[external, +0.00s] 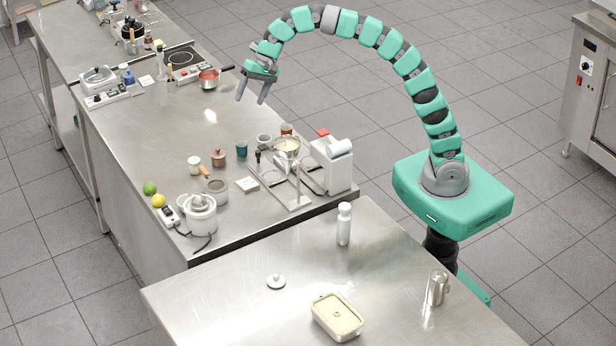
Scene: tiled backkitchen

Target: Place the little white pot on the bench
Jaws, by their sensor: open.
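A small white pot (194,165) with a pale top stands upright on this bench, beside a brown lidded pot (218,158). My gripper is well above and behind it, and apart from it. The pot is too small in the picture to make out details.
A red pan (208,79), juicer (200,215), teal cup (242,149), funnel stand (286,160) and white machine (332,163) stand on the long bench. The nearer table (215,290) holds a white bottle (344,224), cream-lidded box (337,317) and steel jug (437,288). The long bench's middle is clear.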

